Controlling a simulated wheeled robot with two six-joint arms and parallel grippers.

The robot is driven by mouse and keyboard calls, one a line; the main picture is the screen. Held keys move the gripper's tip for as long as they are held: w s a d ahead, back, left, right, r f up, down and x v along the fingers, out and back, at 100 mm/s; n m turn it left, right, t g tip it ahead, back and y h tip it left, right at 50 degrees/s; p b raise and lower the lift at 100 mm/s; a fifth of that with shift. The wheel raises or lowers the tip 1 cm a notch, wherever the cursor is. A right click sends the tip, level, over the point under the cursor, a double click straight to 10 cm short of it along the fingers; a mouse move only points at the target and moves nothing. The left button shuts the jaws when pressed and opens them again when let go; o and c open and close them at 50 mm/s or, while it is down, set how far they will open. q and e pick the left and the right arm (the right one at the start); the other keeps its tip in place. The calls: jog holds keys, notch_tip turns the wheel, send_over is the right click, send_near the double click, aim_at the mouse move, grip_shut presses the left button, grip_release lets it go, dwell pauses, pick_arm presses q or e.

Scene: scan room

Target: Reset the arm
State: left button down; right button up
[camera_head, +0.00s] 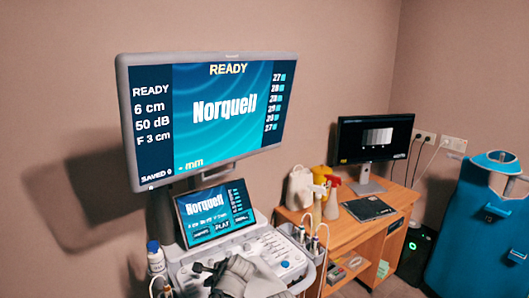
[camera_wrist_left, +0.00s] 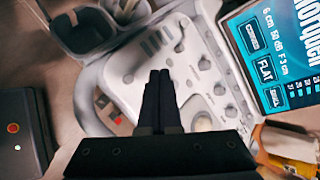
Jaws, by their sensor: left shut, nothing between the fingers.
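My left gripper (camera_head: 201,267) shows at the bottom of the head view, low over the control panel (camera_head: 278,246) of the scanner console. Its black fingers are shut with nothing between them. In the left wrist view the two fingers (camera_wrist_left: 160,77) lie side by side, in front of the white panel (camera_wrist_left: 205,75) with its knobs and keys. I cannot tell whether they touch the panel. My right gripper is in neither view.
A large monitor (camera_head: 221,110) reading READY and a touch screen (camera_head: 214,212) stand behind the panel. A white bottle with a blue cap (camera_head: 156,258) is at the left. A wooden desk (camera_head: 345,236) with spray bottles and a second monitor (camera_head: 372,137) stands right.

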pick_arm(q)
jog(key=s+d+f+n+g, duration=0.1)
jog(key=s+n, duration=0.1)
jog(key=s, duration=0.1)
jog(key=s+d+f+n+h, duration=0.1)
jog(key=s+d+n, duration=0.1)
jog(key=s, duration=0.1)
jog(key=s+d+f+n+g+h, duration=0.1)
jog(key=s, duration=0.2)
jog(key=shift+s+d+f+n+g, duration=0.1)
jog(key=shift+d+f+n+g, duration=0.2)
jog(key=shift+d+n, duration=0.1)
jog(key=s+d+f+n+g+h, duration=0.1)
jog(key=s+d+n, duration=0.2)
jog(key=s, duration=0.3)
jog(key=s+d+f+n+g+h, duration=0.1)
jog(key=s+d+n+g+h, duration=0.1)
jog(key=s, duration=0.4)
jog(key=shift+s+d+n+g, duration=0.35)
jog(key=shift+d+n, duration=0.45)
jog(key=shift+n, duration=0.3)
jog(key=shift+f, duration=0.1)
